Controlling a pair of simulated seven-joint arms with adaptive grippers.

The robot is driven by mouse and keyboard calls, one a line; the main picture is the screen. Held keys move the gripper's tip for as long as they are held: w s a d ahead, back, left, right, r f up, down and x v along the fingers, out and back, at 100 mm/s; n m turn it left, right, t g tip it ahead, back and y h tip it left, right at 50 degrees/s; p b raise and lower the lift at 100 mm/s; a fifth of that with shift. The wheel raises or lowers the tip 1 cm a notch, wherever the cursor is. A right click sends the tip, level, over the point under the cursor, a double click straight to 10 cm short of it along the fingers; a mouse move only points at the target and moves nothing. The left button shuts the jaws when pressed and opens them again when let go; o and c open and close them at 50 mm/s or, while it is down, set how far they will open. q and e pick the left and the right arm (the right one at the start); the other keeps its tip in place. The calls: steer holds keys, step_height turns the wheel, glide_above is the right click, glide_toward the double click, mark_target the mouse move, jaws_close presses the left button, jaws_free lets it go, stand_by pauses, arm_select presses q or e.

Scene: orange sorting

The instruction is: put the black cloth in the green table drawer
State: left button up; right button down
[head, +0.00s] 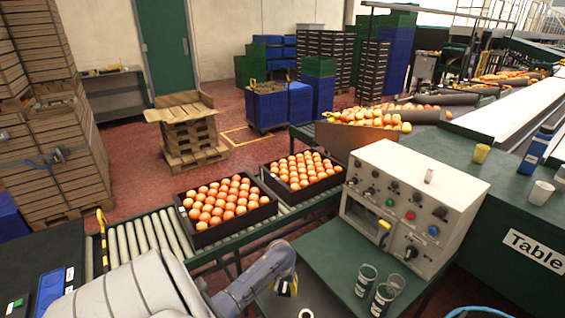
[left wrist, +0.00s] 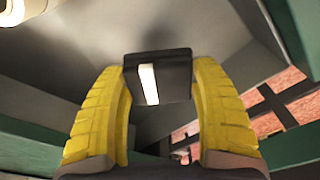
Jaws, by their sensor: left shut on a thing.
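My left gripper (head: 287,286) is low at the left edge of the green table (head: 330,250), partly hidden by its own arm. In the left wrist view its yellow fingers (left wrist: 160,88) are shut on a small dark block (left wrist: 172,68) with a pale stripe. The block may be a handle; grey panels lie behind it, and I cannot tell whether they belong to the drawer. My right gripper is not in view.
A white control box (head: 415,205) stands on the green table, with several glasses (head: 366,282) in front of it. Two black crates of oranges (head: 232,233) sit on the roller conveyor (head: 150,240) to the left.

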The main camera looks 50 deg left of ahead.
mark_target(282, 288)
arm_select(q)
steer(key=shift+f, duration=2.15)
steer(key=o, duration=1.3)
steer(key=shift+f, duration=0.1)
steer(key=r, duration=0.8)
steer(key=s+d+r, duration=0.1)
steer(key=r, duration=0.3)
steer(key=shift+s, duration=0.1)
